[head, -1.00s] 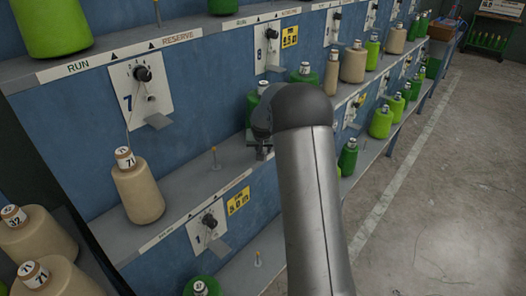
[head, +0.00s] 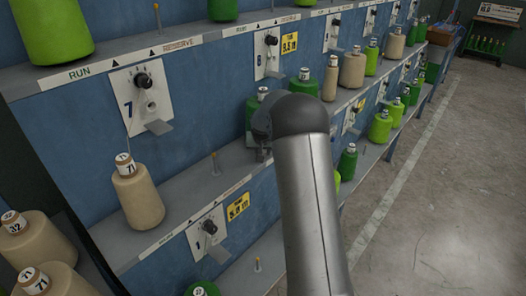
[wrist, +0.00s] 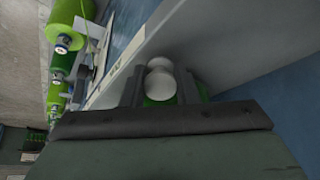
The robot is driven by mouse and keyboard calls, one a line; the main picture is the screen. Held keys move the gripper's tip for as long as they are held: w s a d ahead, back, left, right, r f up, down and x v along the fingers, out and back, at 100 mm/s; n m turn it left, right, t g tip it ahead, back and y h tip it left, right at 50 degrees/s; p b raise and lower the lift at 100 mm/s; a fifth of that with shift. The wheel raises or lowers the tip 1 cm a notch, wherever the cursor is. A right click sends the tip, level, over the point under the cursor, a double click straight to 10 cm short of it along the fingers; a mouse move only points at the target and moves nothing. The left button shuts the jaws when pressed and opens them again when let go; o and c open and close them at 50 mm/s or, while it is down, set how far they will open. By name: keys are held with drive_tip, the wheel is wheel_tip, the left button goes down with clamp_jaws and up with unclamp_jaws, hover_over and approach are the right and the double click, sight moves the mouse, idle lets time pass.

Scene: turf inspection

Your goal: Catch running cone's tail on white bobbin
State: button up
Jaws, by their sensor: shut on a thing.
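Some green shows close behind the fingers. A tan cone (head: 138,197) labelled 71 stands upright at the left, below dial plate 7 (head: 142,95). A thin thread seems to rise from it to the plate. I cannot make out any loose tail.
Several green and tan cones stand further right. More tan cones (head: 32,240) stand at the lower left. The floor (head: 440,200) is clear.

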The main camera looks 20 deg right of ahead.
drive_tip(key=shift+w+d, duration=0.15)
drive_tip(key=shift+w, duration=0.15)
idle(1.3)
drive_tip(key=shift+s+a+f+b, duration=0.1)
drive_tip(key=shift+s+a+b, duration=0.2)
drive_tip(key=shift+s+b, duration=0.25)
drive_tip(key=shift+s+a+b, duration=0.3)
drive_tip(key=shift+s+b, duration=0.15)
drive_tip(key=shift+s, duration=0.15)
drive_tip(key=shift+s+a+b, duration=0.25)
drive_tip(key=shift+s+b, duration=0.05)
drive_tip(key=shift+s, duration=0.25)
drive_tip(key=shift+s+a+b, duration=0.2)
drive_tip(key=shift+s+b, duration=0.05)
drive_tip(key=shift+s, duration=0.3)
drive_tip(key=shift+r, duration=0.2)
